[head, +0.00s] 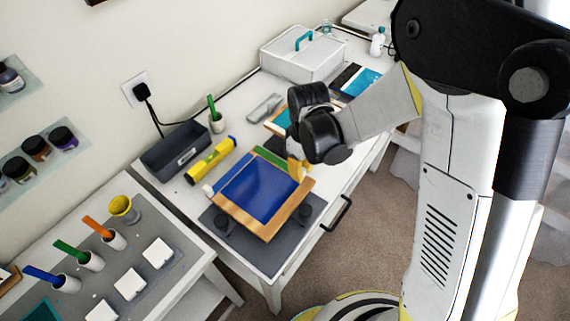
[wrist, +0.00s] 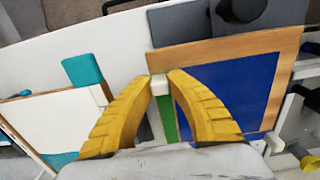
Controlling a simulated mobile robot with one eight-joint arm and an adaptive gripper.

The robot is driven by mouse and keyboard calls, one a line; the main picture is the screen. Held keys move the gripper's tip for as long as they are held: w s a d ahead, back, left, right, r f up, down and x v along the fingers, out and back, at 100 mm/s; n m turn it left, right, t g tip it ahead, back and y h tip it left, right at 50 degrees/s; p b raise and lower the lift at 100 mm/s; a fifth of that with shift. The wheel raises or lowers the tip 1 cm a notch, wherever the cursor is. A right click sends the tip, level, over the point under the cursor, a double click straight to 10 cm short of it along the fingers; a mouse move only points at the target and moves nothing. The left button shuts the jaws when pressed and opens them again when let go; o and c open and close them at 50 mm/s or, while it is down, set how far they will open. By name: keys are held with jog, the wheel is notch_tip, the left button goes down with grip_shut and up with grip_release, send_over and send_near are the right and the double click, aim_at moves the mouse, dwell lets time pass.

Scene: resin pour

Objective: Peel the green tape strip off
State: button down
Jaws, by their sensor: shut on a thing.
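The green tape strip (head: 270,157) runs along one edge of the wood-framed panel (head: 263,232) with a deep blue face (head: 258,190). In the wrist view the strip (wrist: 168,118) lies beside the panel's left edge, partly hidden behind my fingers. A small white tab (wrist: 158,85) is at its upper end. My gripper (wrist: 160,78) has its two yellow fingertips closed on this white tab, at the panel's corner. In the head view my gripper (head: 298,170) is low at the panel's right corner, and the tab is hidden.
The panel rests over a dark grey mat (head: 240,240) with dark round knobs. A yellow level (head: 211,158), a grey bin (head: 175,148) and a cup with a green stick (head: 216,121) stand behind. A second framed panel (wrist: 60,118) lies close to my gripper's left.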

jog(key=shift+r, duration=0.3)
jog(key=shift+r+p, duration=0.3)
jog(key=shift+p, duration=0.05)
jog(key=shift+r+p, duration=0.35)
jog(key=shift+r, duration=0.15)
jog(key=shift+r+p, duration=1.9)
jog(key=shift+r, duration=1.15)
jog(key=shift+f, duration=0.1)
